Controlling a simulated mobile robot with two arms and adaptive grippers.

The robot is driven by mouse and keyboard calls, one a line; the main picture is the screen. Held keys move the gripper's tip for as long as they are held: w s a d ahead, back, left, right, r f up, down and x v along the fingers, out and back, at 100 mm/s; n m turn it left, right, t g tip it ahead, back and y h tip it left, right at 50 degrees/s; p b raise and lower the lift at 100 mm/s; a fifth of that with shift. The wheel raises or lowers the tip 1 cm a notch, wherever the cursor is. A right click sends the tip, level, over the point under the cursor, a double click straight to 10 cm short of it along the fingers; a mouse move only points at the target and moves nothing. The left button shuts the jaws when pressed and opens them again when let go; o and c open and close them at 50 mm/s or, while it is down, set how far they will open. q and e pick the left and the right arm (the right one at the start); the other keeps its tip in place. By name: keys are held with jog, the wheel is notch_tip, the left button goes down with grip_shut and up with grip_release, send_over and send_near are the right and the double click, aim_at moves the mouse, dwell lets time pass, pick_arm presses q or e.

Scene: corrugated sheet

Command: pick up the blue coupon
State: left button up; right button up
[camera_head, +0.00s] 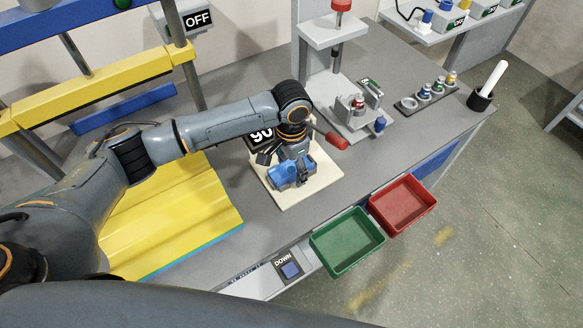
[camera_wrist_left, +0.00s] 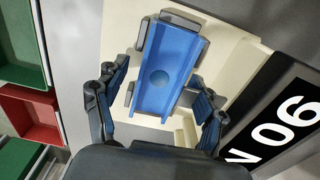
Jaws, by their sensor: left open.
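The blue coupon (camera_head: 287,174) is a small channel-shaped piece with a round mark in its middle. It lies on a cream base plate (camera_head: 318,189), and in the left wrist view it (camera_wrist_left: 172,55) sits among several small grey tabs. My left gripper (camera_head: 291,160) is directly over the coupon, pointing down. In the left wrist view its fingers (camera_wrist_left: 160,92) are open, one on each side of the coupon, with gaps visible. The head view does not show the fingertips clearly. My right gripper is not in view.
A black sign with "90" (camera_head: 262,136) and a red-tipped lever (camera_head: 336,140) are close beside the gripper. Green (camera_head: 345,240) and red (camera_head: 403,204) bins are at the front edge. Yellow corrugated sheet (camera_head: 170,225) lies left. A small press stand (camera_head: 318,90) is behind.

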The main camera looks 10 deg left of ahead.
pick_arm(q)
jog(key=c, duration=1.3)
jog(key=shift+c, duration=0.2)
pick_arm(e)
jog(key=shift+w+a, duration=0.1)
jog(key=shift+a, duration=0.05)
pick_arm(q)
jog(key=shift+r, duration=0.1)
jog(key=shift+r, duration=0.5)
jog(key=s+d+r+b, duration=0.1)
jog(key=s+d+r, duration=0.8)
jog(key=r, duration=0.3)
jog(key=shift+d+b, duration=0.3)
jog(key=shift+d, duration=0.55)
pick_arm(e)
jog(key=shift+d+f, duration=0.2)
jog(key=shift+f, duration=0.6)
